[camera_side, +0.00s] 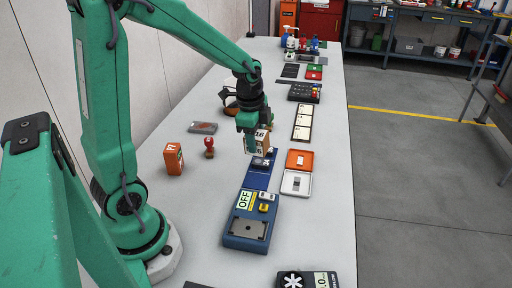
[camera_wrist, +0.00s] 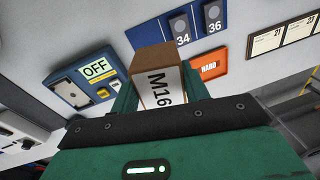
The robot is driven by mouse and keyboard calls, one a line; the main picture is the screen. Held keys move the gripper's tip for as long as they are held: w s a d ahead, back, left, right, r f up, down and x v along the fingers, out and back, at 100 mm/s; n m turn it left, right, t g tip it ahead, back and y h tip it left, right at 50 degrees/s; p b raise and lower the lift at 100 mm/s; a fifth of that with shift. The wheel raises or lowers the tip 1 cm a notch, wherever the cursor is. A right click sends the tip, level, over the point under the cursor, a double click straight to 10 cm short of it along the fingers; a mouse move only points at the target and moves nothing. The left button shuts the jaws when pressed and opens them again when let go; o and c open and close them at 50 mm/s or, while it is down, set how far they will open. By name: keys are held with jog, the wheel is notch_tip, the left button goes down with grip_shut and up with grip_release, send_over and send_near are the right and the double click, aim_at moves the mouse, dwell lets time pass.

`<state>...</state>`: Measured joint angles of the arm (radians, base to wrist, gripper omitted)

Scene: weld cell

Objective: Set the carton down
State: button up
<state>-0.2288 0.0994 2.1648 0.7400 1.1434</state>
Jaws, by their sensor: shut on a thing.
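My gripper (camera_side: 254,145) is shut on the carton (camera_side: 262,143), a small brown box with a white label. In the wrist view the carton (camera_wrist: 142,64) sits between the two green fingers, and its label reads M16. In the side view the carton is partly hidden by the gripper. It appears just over the far end of the dark blue board (camera_side: 258,182); I cannot tell whether it touches anything. The wrist view shows that board (camera_wrist: 150,33) with places marked 34 and 36, beyond the carton.
A blue device marked OFF (camera_side: 247,228) stands nearer the camera. An orange tray (camera_side: 305,165) and a white tray (camera_side: 302,188) lie right of the board. A red stamp (camera_side: 209,147) and an orange box (camera_side: 173,160) stand left. The table's left front is mostly clear.

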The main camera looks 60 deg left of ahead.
jog(key=shift+d+r, duration=0.15)
jog(key=shift+d, duration=0.05)
jog(key=shift+w, duration=0.1)
dwell(0.4)
jog(key=shift+w+d+r, duration=0.25)
jog(key=shift+w+r, duration=0.15)
jog(key=w+d+r+n, duration=0.4)
jog(key=w+d+r, duration=0.3)
jog(key=r, duration=0.1)
jog(key=shift+w+d+r+n, duration=0.25)
jog(key=shift+w+d+n, duration=0.05)
jog(key=shift+s, duration=0.1)
jog(key=shift+s+f+n, duration=0.8)
jog(key=shift+s+n, duration=0.25)
jog(key=shift+n, duration=0.4)
jog(key=shift+s+f+n, duration=0.8)
jog(key=shift+s+n, duration=0.2)
jog(key=shift+n, duration=0.45)
